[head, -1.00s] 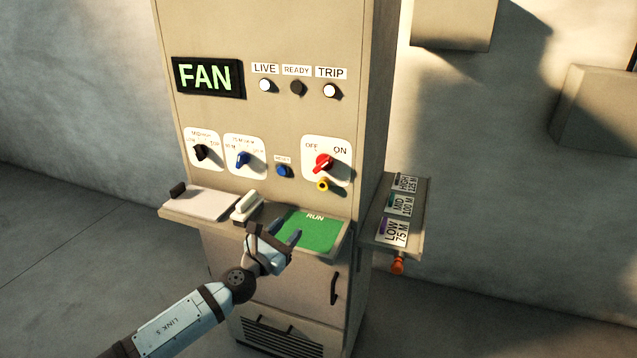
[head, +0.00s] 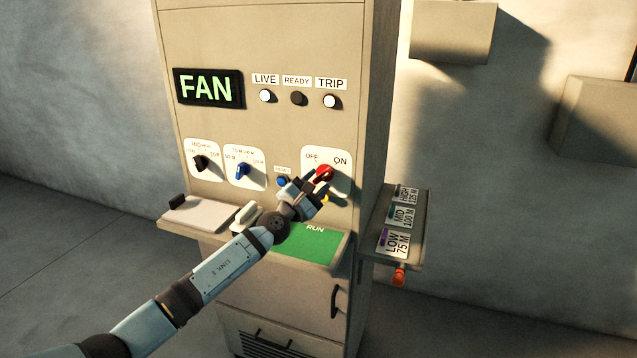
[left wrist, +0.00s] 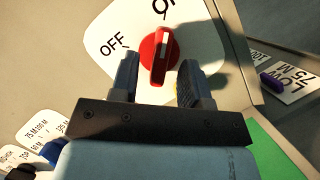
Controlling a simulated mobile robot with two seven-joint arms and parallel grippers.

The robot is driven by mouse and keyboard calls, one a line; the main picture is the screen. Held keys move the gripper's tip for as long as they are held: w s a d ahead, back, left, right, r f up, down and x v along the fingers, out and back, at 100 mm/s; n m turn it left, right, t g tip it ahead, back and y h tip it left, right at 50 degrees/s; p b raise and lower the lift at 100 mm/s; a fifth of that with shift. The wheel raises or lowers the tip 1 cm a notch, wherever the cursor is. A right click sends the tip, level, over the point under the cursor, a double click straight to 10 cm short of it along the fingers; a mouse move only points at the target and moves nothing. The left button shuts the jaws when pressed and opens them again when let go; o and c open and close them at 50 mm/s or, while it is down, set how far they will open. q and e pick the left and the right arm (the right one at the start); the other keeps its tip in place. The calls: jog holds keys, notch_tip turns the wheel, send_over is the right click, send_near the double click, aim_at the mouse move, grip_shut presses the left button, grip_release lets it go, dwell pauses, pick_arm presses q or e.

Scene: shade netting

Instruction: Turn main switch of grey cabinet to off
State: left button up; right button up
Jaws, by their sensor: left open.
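The grey cabinet (head: 280,30) stands in front of me with a FAN display on its face. Its main switch is a red rotary knob (head: 324,174) on a white plate (head: 340,184) marked OFF at left and ON at right. In the left wrist view the red knob (left wrist: 157,56) has a white pointer line, which is turned toward the ON mark. My left gripper (head: 304,183) is open just in front of the knob; its two fingers (left wrist: 158,82) lie to either side of the knob's lower part. I cannot tell if they touch it. My right gripper is not in view.
A blue selector (head: 242,171), a black selector (head: 201,162) and a blue reset button (head: 282,181) sit left of the red knob. A shelf with a green RUN panel (head: 300,248) juts out below. A side shelf (head: 415,245) holds labelled cards at right.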

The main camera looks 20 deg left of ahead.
pick_arm(q)
jog(key=shift+w+d+r, duration=0.15)
jog(key=shift+w, duration=0.5)
jog(key=shift+c, duration=1.1)
grip_shut()
